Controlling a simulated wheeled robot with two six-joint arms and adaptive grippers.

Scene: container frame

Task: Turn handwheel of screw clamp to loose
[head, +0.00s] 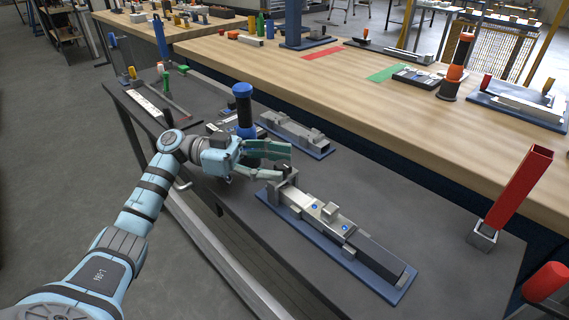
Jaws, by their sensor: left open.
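A long grey metal screw clamp (318,212) lies on a blue base plate (275,203) on the dark bench. Its near right end is a dark bar, and its far left end has a raised block. I cannot make out its handwheel clearly; the gripper and wrist may cover it. My left gripper (285,164) is open at the clamp's far left end, its greenish fingers pointing right. The lower finger is close to the raised block; I cannot tell whether they touch. Nothing shows between the fingers. My right gripper is not in view.
A blue-capped dark post (244,112) stands just behind my left gripper. A second grey clamp (295,132) lies behind it. A red square post (518,190) stands at the right. A wooden bench (330,85) runs along the back.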

